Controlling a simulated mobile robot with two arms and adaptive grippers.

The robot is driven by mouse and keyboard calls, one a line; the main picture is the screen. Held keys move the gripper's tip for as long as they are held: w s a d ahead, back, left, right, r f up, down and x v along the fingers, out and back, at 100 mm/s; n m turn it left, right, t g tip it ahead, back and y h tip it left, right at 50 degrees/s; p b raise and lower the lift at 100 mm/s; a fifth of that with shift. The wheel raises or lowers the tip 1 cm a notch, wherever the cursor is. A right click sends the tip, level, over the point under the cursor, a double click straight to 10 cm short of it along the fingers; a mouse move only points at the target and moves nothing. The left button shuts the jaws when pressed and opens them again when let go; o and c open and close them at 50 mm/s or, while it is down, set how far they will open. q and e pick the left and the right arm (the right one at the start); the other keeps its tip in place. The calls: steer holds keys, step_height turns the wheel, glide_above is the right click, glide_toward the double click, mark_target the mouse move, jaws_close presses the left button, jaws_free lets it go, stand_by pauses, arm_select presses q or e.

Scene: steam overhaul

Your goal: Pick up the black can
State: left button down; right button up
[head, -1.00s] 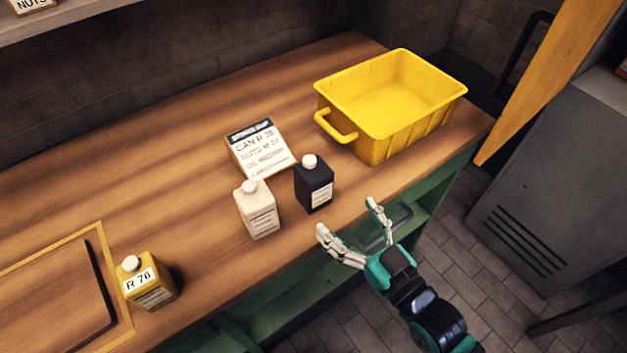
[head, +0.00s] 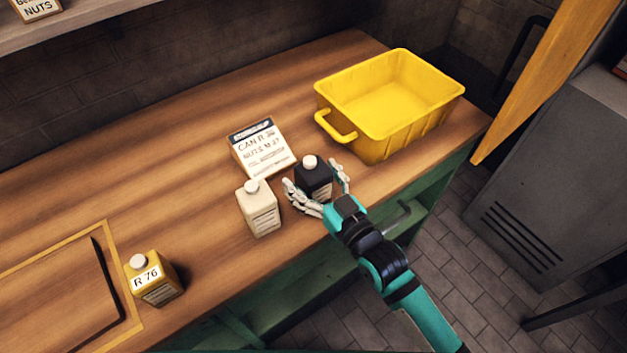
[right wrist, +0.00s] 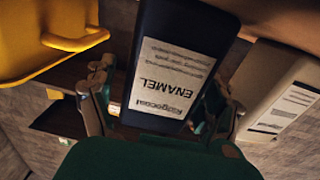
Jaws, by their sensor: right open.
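The black can (head: 313,176) with a white cap stands upright on the wooden bench. In the right wrist view the black can (right wrist: 182,70) shows its white label reading ENAMEL, close in front of the gripper. My right gripper (head: 317,186) is open, with one finger on each side of the black can; its fingers (right wrist: 165,95) also show in the right wrist view. I cannot tell whether the fingers touch the can. My left gripper is not in view.
A cream can (head: 258,209) stands just left of my right gripper. A sign box (head: 262,150) sits behind the cans. A yellow bin (head: 385,135) stands at the back right. A yellow can (head: 153,280) stands at front left, beside a framed panel (head: 60,295).

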steer(key=c, duration=1.5)
steer(key=shift+r, duration=0.1)
steer(key=shift+c, duration=0.7)
steer(key=shift+r, duration=0.1)
